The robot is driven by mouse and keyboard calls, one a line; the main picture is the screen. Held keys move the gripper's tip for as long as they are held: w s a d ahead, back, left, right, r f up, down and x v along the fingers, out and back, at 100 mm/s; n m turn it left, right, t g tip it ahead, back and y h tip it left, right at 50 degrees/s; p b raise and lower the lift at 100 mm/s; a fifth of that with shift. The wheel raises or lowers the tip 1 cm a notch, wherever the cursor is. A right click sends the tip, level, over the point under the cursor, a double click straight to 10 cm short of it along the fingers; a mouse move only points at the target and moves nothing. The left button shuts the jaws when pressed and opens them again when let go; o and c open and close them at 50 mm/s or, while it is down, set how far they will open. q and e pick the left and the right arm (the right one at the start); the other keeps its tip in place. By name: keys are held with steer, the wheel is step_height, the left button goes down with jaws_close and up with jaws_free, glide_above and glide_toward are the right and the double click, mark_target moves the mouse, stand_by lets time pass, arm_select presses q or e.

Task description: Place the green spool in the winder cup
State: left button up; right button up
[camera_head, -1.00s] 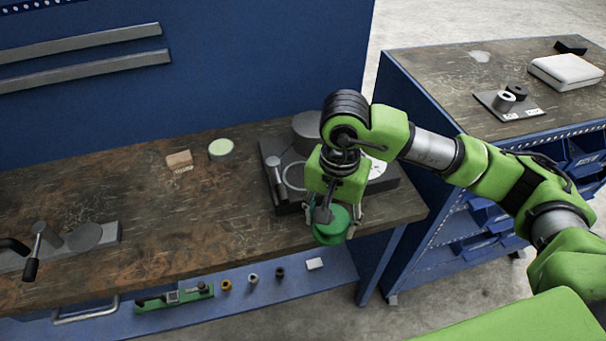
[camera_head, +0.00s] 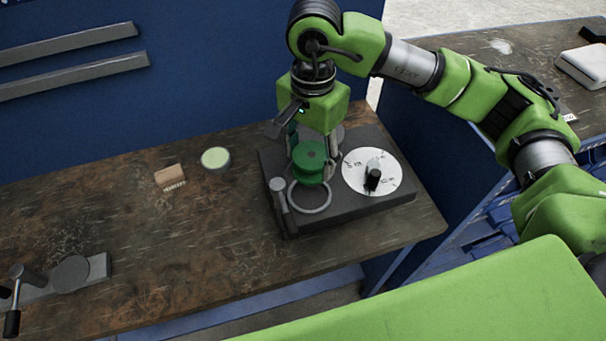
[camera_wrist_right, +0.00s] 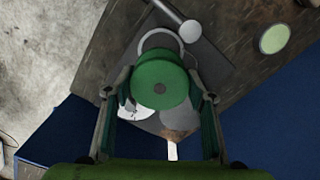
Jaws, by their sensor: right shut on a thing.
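The green spool (camera_head: 309,157) is between the fingers of my right gripper (camera_head: 312,155), which is shut on it. In the right wrist view the spool (camera_wrist_right: 160,84) shows from above, with a dark hole in its middle. The winder (camera_head: 340,216) is a dark block on the bench. A light ring (camera_head: 310,197), which looks like the cup's rim, lies on it just in front of and below the spool. The ring (camera_wrist_right: 160,37) shows partly behind the spool in the right wrist view. The spool appears above the block. My left gripper is not in view.
On the block, a white dial (camera_head: 371,160) with a black knob is right of the ring, and a lever (camera_head: 279,192) stands at its left. A pale round disc (camera_head: 215,159) and a small wooden block (camera_head: 169,175) lie left. A grey fixture (camera_head: 72,275) sits at the bench's left.

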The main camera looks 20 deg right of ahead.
steer(key=shift+w+f+p, duration=0.25)
steer(key=shift+f, duration=0.3)
steer(key=shift+w+f+p, duration=0.25)
steer(key=shift+f, duration=0.3)
steer(key=f, duration=0.1)
steer(key=f+p, duration=0.1)
steer(key=f, duration=0.1)
steer(key=s+f, duration=0.1)
steer(key=f, duration=0.1)
step_height(320, 180, down, 3)
steer(key=shift+w+r+p, duration=0.15)
steer(key=shift+p, duration=0.5)
steer(key=shift+f+b, duration=0.2)
steer(key=shift+b, duration=0.15)
steer(key=o, duration=1.1)
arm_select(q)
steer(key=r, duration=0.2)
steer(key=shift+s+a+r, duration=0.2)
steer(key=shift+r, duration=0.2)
arm_select(e)
steer(key=shift+r, duration=0.1)
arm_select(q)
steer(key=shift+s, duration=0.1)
